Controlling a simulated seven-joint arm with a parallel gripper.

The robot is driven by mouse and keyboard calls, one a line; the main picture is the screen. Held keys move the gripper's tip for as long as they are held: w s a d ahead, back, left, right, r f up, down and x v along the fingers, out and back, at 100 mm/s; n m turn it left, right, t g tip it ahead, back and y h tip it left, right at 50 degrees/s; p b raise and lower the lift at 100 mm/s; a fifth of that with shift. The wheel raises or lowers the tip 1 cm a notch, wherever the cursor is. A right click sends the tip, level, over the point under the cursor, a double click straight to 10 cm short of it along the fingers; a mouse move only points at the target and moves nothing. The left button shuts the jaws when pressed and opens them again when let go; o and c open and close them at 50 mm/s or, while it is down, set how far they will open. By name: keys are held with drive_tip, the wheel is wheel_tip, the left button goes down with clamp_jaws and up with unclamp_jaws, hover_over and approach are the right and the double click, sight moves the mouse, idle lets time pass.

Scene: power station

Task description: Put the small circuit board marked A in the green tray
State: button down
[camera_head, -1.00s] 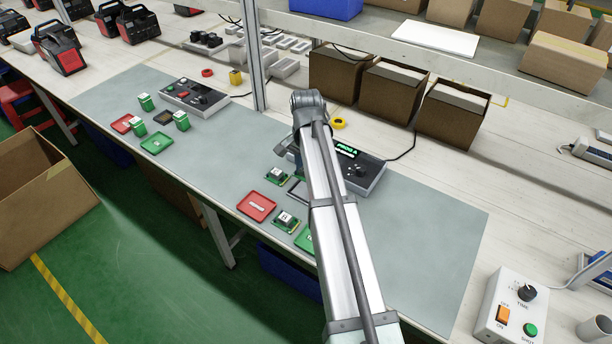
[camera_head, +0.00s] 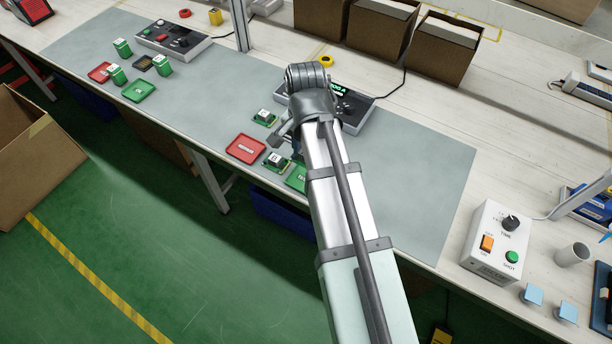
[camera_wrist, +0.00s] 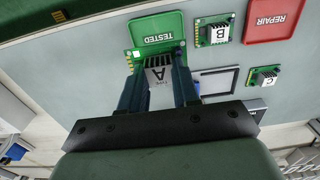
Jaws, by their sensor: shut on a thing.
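Nothing shows in the visible part of the tray. In the head view, the green tray (camera_head: 297,179) sits at the mat's front edge, partly behind my arm.
Circuit board B (camera_wrist: 216,32) lies beside the green tray, and board C (camera_wrist: 264,76) lies further off. A red tray (camera_wrist: 273,20) marked REPAIR is beyond B. A control box (camera_head: 357,108) stands behind my arm. The mat at the right (camera_head: 420,170) is clear.

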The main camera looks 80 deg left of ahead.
drive_tip(key=shift+f, duration=4.9)
drive_tip(key=shift+f, duration=0.1)
drive_tip(key=c, duration=0.8)
unclamp_jaws()
wheel_tip(320, 180, up, 12)
drive_tip(key=shift+r, duration=0.15)
drive_tip(key=shift+w, duration=0.1)
